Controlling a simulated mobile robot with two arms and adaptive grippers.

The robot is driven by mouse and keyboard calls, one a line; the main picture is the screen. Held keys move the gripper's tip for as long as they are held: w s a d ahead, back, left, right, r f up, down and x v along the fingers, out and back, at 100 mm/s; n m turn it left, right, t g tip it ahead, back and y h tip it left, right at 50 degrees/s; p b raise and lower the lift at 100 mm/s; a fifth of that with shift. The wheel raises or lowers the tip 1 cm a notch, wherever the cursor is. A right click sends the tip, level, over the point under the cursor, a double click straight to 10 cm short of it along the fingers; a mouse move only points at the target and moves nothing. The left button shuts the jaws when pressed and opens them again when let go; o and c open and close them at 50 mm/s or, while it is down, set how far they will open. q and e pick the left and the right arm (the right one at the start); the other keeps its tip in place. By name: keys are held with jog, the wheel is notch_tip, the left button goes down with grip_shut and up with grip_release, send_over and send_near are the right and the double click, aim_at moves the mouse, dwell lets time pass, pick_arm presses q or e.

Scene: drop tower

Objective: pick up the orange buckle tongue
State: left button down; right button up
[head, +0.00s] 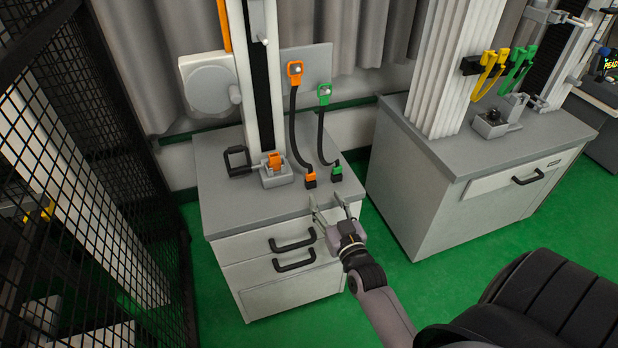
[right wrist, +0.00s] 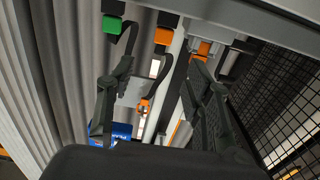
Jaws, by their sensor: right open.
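The orange buckle tongue (head: 295,69) is a slotted orange piece hanging on a peg of the grey back panel (head: 318,62). A black strap runs from it down to an orange block (head: 310,179) on the cabinet top. In the right wrist view the tongue (right wrist: 145,105) shows between my fingers, farther off. My right gripper (head: 329,204) is open and empty at the cabinet's front edge, well below and in front of the tongue, apart from it. Its two fingers also show in the right wrist view (right wrist: 160,75). My left gripper is not in view.
A green tongue (head: 324,94) hangs to the right, its strap ending at a green block (head: 336,172). The tower column (head: 258,80) stands left, with an orange part (head: 274,161) at its base. A mesh fence (head: 90,150) is at far left. The cabinet top's front (head: 250,207) is clear.

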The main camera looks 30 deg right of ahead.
aim_at(312, 175)
jog(key=x, duration=1.2)
jog(key=shift+a+f, duration=0.1)
jog(key=shift+a, duration=0.1)
jog(key=shift+c, duration=0.4)
jog(key=c, duration=0.8)
